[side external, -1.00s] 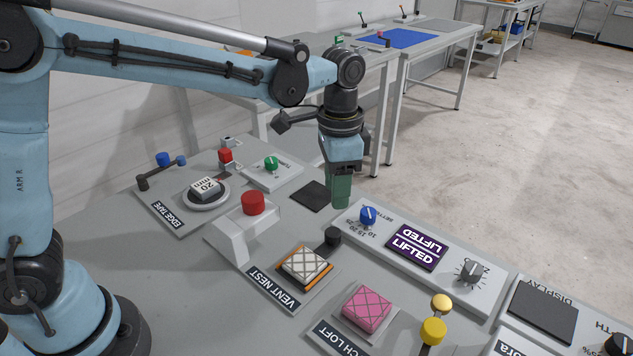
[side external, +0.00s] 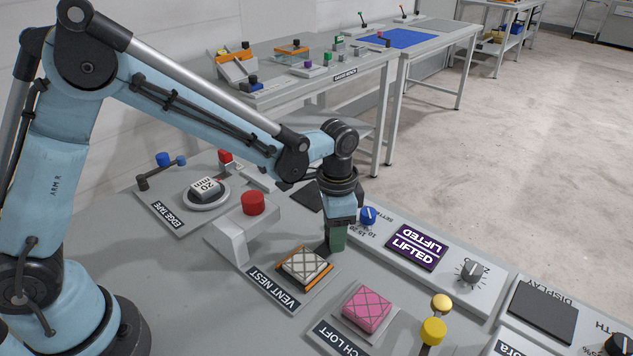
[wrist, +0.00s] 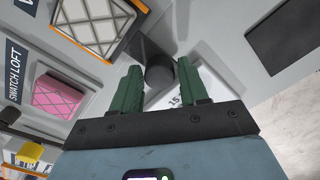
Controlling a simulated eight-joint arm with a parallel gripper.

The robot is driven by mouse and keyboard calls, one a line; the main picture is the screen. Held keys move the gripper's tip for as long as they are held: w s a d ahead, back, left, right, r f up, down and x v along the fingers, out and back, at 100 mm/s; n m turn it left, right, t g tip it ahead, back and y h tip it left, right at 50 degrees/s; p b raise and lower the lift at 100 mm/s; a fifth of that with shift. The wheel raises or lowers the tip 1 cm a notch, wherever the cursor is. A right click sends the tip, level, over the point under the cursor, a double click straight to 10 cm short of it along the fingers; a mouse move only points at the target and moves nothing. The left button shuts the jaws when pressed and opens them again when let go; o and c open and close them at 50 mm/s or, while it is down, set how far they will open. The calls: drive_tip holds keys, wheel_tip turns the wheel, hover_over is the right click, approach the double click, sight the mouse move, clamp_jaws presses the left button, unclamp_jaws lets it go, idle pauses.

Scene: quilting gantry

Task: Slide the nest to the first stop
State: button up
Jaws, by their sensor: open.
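The vent nest (side external: 304,267) is an orange-edged frame holding a white quilted square, on a grey plate behind the VENT NEST label (side external: 272,288). It also shows at the upper left of the wrist view (wrist: 92,22). My gripper (side external: 337,247) is low over the nest's black knob, which it hides in the side view. In the wrist view my open green fingers (wrist: 160,85) stand on either side of the black knob (wrist: 160,72). They are apart from each other, and I cannot tell whether they touch the knob.
A red button on a grey housing (side external: 252,204) stands left of the nest. The pink swatch (side external: 367,308) lies in front. A panel with a blue dial (side external: 368,215) and a purple LIFTED display (side external: 416,247) is close on the right.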

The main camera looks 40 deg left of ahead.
drive_tip(key=shift+c, duration=0.2)
clamp_jaws()
drive_tip(key=shift+a, duration=0.15)
drive_tip(key=a, duration=1)
drive_tip(key=shift+a, duration=0.15)
drive_tip(key=shift+o, duration=0.2)
unclamp_jaws()
